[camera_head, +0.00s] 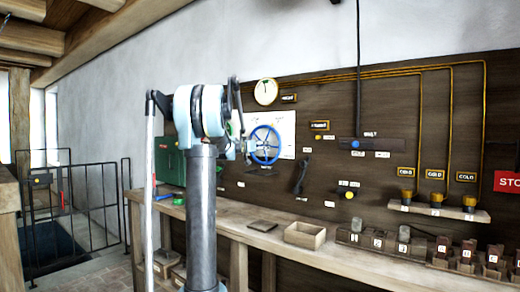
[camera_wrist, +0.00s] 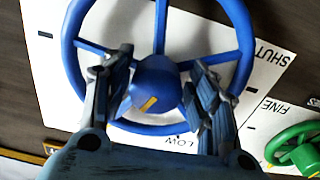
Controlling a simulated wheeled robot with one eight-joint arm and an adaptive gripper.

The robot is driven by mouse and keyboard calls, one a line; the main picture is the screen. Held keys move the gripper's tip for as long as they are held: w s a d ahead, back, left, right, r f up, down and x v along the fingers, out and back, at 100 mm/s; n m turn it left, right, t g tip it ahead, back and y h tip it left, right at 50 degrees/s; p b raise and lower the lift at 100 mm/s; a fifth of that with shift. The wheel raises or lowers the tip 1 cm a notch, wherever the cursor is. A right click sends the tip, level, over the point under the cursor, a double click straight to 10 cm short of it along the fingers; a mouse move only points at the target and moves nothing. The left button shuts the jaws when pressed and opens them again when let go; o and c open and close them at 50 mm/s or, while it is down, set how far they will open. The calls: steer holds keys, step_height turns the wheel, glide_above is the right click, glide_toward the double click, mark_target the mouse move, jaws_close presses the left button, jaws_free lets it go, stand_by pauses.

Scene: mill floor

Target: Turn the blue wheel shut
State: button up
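The blue wheel (camera_wrist: 68,55) fills much of the wrist view, with its blue hub (camera_wrist: 155,82) in the middle and a yellow mark on the hub. A white plate (camera_wrist: 45,75) behind it reads SHUT at the right and LOW below. My gripper (camera_wrist: 157,72) is in front of the wheel, its two fingers apart on either side of the hub. Gaps show between fingers and hub; whether a finger touches a spoke is unclear. In the head view the blue wheel (camera_head: 265,145) is on the wall panel, with my gripper (camera_head: 243,146) at its left, partly hidden by my arm.
A smaller green wheel (camera_wrist: 300,152) is close at the lower right, by a FINE label. Below the panel runs a wooden bench (camera_head: 270,240) with an open box (camera_head: 305,235). A green cabinet (camera_head: 170,162) stands left of the wheel; railings (camera_head: 75,200) are further left.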

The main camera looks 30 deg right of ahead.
steer(key=c, duration=0.6)
steer(key=shift+d+r, duration=0.1)
steer(key=shift+d, duration=0.1)
steer(key=shift+a, duration=0.15)
steer(key=shift+c, duration=0.2)
